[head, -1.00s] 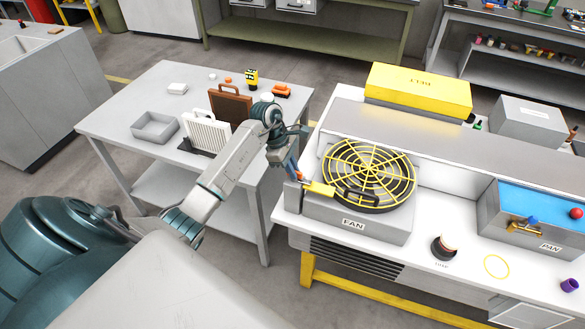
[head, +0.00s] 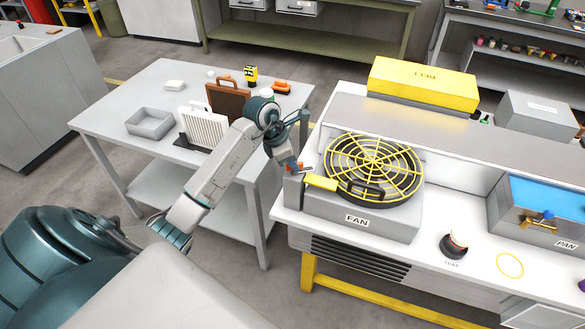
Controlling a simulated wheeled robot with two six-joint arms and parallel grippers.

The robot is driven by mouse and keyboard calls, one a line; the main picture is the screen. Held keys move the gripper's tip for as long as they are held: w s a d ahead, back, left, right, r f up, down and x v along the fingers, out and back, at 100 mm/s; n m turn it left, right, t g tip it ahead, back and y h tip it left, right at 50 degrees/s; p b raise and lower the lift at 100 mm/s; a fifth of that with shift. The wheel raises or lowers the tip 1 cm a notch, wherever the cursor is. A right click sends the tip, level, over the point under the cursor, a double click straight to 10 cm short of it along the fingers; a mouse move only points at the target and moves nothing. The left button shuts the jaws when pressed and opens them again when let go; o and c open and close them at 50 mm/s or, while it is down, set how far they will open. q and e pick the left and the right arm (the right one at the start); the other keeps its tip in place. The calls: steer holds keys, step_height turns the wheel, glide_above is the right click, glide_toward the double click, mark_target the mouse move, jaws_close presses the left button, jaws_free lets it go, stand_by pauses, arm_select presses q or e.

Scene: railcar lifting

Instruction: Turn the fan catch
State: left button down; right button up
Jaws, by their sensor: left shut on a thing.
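The fan unit (head: 357,221) is a grey box labelled FAN on the white bench. A round yellow wire guard (head: 372,168) with a black handle (head: 362,191) covers its top. A yellow catch (head: 321,183) lies at the guard's left edge, with an orange-red part (head: 294,167) beside it at the box's left end. My left gripper (head: 297,172) is at this left end, shut on the catch as far as I can see. The fingertips are small and partly hidden. My right gripper is not in view.
A yellow box (head: 424,84) stands behind the fan. A grey box with a blue top (head: 545,204), labelled PAN, is at the right. The grey table (head: 105,108) at left holds a tray (head: 150,123) and filter panels.

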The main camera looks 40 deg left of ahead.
arm_select(q)
steer(key=n+b, duration=0.1)
steer(key=n, duration=0.1)
steer(key=n+t+y+b, duration=0.1)
steer(key=n+b, duration=0.1)
steer(key=shift+d+f+n+y, duration=0.1)
steer(key=shift+n+y, duration=0.2)
steer(key=n+y+b, duration=0.1)
steer(key=n, duration=0.2)
steer(key=shift+d+n+b, duration=0.15)
steer(key=shift+n+b, duration=0.15)
steer(key=shift+n+y+b, duration=0.65)
steer(key=shift+n+y, duration=0.05)
steer(key=shift+n, duration=0.8)
steer(key=shift+r, duration=0.2)
steer(key=c, duration=1.5)
jaws_free()
steer(key=shift+s, duration=0.1)
